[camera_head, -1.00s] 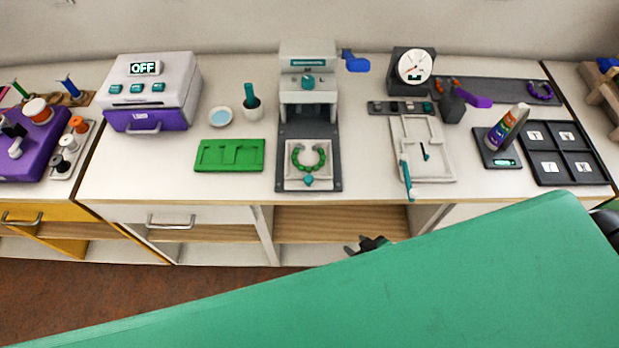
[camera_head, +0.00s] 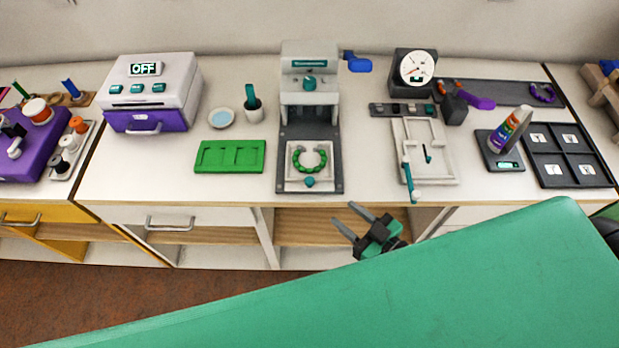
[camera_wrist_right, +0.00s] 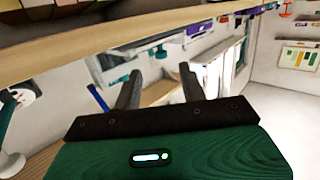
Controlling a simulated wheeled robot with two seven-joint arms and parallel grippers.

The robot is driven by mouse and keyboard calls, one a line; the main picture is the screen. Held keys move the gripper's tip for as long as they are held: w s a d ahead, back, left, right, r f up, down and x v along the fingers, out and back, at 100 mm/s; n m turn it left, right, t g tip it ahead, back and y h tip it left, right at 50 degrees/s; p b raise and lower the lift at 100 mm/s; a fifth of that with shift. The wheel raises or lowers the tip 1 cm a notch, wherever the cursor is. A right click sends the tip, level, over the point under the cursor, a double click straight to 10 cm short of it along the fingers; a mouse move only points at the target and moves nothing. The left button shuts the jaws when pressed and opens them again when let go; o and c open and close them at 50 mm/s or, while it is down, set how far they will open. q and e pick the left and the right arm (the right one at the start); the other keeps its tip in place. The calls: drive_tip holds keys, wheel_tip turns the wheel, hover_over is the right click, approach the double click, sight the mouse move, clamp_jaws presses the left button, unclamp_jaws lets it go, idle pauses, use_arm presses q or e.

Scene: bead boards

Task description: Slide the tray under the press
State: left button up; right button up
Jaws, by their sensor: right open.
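The press (camera_head: 309,62) is grey-white with a teal label and knob, and stands at the back middle of the counter. Its dark base plate (camera_head: 284,181) runs forward. The white tray (camera_head: 293,186) lies on the front of that plate, clear of the press head. My right gripper (camera_head: 344,214) is open and empty, in front of the counter edge, below and right of the tray. Its fingers also show in the wrist view (camera_wrist_right: 160,80). My left gripper is out of view.
A green slotted board (camera_head: 229,170) lies left of the press. A white board with a teal-handled lever (camera_head: 436,176) lies to its right. A blue handle (camera_head: 358,65) sticks out at the press's right side. A large green surface hides the lower right.

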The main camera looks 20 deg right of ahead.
sight(313, 183)
drive_tip(key=shift+t+y, duration=0.5)
drive_tip(key=shift+t, duration=0.1)
drive_tip(key=x, duration=0.4)
drive_tip(key=p+x, duration=0.1)
drive_tip(key=x, duration=0.2)
drive_tip(key=r+p+x, duration=0.1)
drive_tip(key=x, duration=0.3)
drive_tip(key=shift+w, duration=0.35)
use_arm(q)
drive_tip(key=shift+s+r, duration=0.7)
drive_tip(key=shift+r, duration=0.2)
use_arm(e)
drive_tip(key=shift+w+a, duration=0.35)
drive_tip(key=shift+w, duration=0.25)
clamp_jaws()
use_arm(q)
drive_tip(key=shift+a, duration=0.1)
